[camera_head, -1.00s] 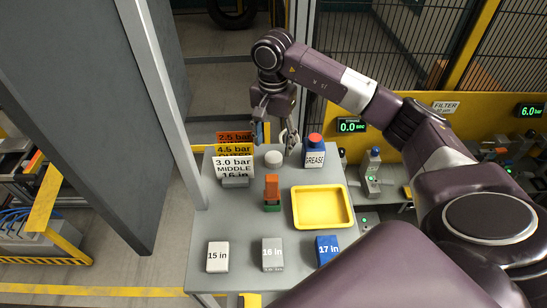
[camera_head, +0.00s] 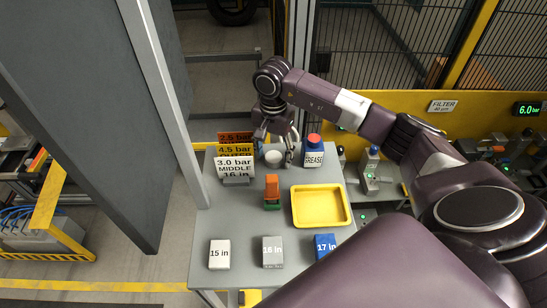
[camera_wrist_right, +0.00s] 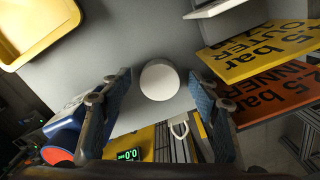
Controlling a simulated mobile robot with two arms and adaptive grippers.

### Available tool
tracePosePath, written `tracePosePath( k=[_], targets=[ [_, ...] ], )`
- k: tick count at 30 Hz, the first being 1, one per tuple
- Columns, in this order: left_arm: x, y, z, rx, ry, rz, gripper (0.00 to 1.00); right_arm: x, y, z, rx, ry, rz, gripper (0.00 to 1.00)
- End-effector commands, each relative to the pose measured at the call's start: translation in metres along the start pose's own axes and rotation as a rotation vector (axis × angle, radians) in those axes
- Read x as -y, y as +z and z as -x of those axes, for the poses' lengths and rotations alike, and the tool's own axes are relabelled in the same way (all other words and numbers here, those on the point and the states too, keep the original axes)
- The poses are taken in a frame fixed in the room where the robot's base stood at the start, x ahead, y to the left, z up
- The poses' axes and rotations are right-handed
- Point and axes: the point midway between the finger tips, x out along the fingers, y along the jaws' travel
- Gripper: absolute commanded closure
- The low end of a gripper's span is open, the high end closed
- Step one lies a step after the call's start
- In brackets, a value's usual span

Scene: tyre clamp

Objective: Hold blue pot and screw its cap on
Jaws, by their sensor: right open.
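The blue pot (camera_head: 314,149) labelled GREASE stands upright at the back right of the grey table, with a red top (camera_head: 314,139). In the right wrist view the blue pot (camera_wrist_right: 68,124) shows at the lower left, beside and outside one finger. A low white round piece (camera_head: 274,158) stands left of the pot; I cannot tell if it is the pot's cap. My right gripper (camera_head: 275,156) is open and low over the table, its fingers on either side of the white piece (camera_wrist_right: 159,80). A gap shows on both sides. My left gripper is out of view.
Stacked pressure signs (camera_head: 236,158) stand close left of the gripper. An orange and green block (camera_head: 272,192) and a yellow tray (camera_head: 321,206) lie nearer. White, grey and blue size blocks line the front. Bare table (camera_head: 240,215) shows at the left middle.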

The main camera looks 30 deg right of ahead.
Motion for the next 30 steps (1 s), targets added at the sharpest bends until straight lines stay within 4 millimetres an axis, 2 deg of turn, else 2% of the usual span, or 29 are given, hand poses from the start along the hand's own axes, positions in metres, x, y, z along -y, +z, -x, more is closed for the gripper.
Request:
tracePosePath(
  k=[2,12,22,26,30],
  targets=[
    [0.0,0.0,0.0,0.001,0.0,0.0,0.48,0.0,0.0,0.0,0.0,0.0,0.0,0.44],
    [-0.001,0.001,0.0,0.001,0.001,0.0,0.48,0.0,0.0,0.0,0.0,0.0,0.0,0.8],
    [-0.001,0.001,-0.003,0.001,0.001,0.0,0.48,0.0,-0.001,0.007,-0.002,-0.001,0.0,0.8],
    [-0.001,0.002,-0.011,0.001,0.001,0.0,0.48,0.001,-0.001,0.027,-0.004,-0.005,0.001,0.8],
    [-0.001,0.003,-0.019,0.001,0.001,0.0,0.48,0.001,-0.002,0.055,-0.004,-0.005,0.0,0.8]
  ],
)
